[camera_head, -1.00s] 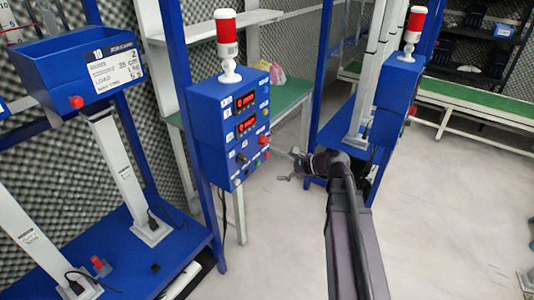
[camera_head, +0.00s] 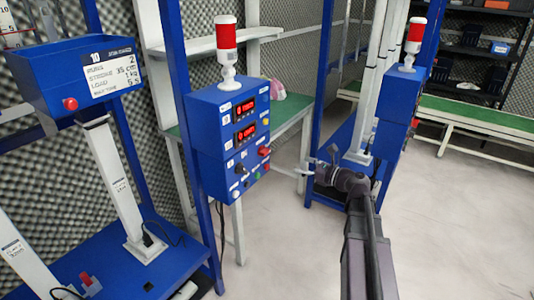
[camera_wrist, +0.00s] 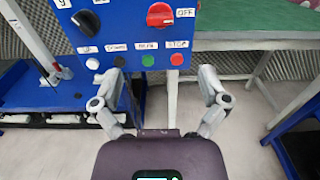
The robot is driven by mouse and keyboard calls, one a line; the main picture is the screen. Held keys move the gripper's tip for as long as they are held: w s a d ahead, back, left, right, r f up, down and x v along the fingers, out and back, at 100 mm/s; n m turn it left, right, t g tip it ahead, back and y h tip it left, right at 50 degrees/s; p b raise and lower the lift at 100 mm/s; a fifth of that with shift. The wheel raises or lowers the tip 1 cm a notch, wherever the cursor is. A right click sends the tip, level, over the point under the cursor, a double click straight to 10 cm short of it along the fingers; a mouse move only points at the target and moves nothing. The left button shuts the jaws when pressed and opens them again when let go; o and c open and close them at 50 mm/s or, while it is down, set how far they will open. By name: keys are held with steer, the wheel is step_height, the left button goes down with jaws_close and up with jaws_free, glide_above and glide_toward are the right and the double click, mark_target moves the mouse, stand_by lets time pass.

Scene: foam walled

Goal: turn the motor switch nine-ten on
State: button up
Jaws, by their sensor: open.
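The blue control box (camera_head: 208,140) stands left of my gripper (camera_head: 318,165) in the head view. In the wrist view (camera_wrist: 160,72) my gripper is open and empty, its fingers spread below the box's lower panel. A red rotary switch (camera_wrist: 160,15) with an OFF label on its right is at the top of that view. A black knob (camera_wrist: 87,21) is to its left. Below are white, black, green (camera_wrist: 148,60) and red (camera_wrist: 177,59) buttons. The red switch's other labels are cut off, so I cannot read whether it is nine-ten. No contact shows.
A red and white beacon (camera_head: 227,50) tops the box. A green-topped table (camera_head: 290,112) stands behind it. A second blue box (camera_head: 395,105) and its frame stand close to my arm. A blue test rig (camera_head: 75,75) is at left. Pale floor is open at lower centre.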

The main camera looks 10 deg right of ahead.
mark_target(268, 152)
steer(key=x, duration=1.3)
steer(key=shift+w+a+f, duration=0.1)
steer(key=shift+w+a, duration=0.15)
steer(key=c, duration=1.2)
